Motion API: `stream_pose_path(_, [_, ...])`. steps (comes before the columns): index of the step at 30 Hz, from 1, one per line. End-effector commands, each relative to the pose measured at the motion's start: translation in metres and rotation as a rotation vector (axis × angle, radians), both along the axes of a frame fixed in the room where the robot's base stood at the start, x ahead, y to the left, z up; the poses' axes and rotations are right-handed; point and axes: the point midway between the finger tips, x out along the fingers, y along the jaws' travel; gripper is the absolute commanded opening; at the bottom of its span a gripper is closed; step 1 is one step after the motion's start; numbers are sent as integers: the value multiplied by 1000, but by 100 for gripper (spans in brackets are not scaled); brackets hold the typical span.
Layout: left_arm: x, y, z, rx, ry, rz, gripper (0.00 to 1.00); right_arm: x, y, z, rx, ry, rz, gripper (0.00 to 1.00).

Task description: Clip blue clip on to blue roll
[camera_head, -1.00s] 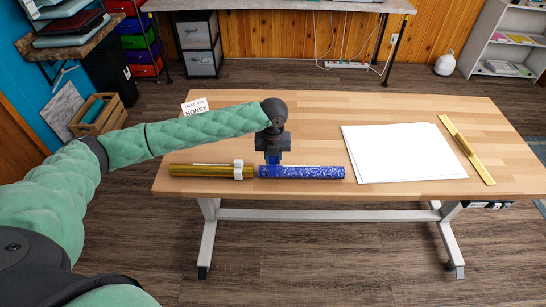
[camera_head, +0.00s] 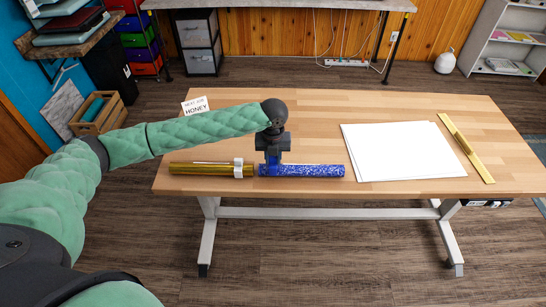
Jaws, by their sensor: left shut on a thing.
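The blue roll (camera_head: 310,171) lies lengthwise along the front edge of the wooden table. My left gripper (camera_head: 273,162) points down over the left part of this roll. It is shut on the blue clip (camera_head: 272,168), which is at the roll's left part and mostly hidden by the gripper. I cannot tell whether the clip is seated around the roll or only touching it. My right gripper is not in view.
A gold roll (camera_head: 200,169) with a white clip (camera_head: 238,168) lies left of the blue roll, nearly end to end. White sheets (camera_head: 400,152) and a brass ruler (camera_head: 466,148) lie on the right. A card (camera_head: 195,105) reading "HONEY" stands back left. The table (camera_head: 330,110) is clear at the back.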

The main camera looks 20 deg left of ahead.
Motion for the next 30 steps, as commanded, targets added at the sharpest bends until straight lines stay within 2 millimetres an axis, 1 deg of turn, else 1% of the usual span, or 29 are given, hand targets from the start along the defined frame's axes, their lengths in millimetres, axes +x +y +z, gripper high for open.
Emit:
stream_pose_path(4, [0, 0, -6, 1, 1, 0, 3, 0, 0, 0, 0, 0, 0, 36])
stream_pose_path(8, [0, 0, -10, 0, 0, 0, 3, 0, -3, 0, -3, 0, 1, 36])
stream_pose_path(16, [0, 0, -11, 0, 0, 0, 3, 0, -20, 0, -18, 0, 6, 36])
stream_pose_path(17, [0, 0, -11, 0, 0, 0, 29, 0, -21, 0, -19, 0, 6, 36])
stream_pose_path(18, [0, 0, -11, 0, 0, 0, 37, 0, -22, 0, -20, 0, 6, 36])
stream_pose_path(20, [0, 0, -11, 0, 0, 0, 48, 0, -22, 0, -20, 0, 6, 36])
stream_pose_path(21, [0, 0, -11, 0, 0, 0, 50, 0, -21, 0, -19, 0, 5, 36])
stream_pose_path(26, [0, 0, -11, 0, 0, 0, 50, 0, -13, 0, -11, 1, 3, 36])
stream_pose_path(29, [0, 0, -11, 0, 0, 0, 50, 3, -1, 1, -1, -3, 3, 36])
stream_pose_path(30, [0, 0, -10, 0, 0, 0, 50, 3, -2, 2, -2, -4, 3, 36])
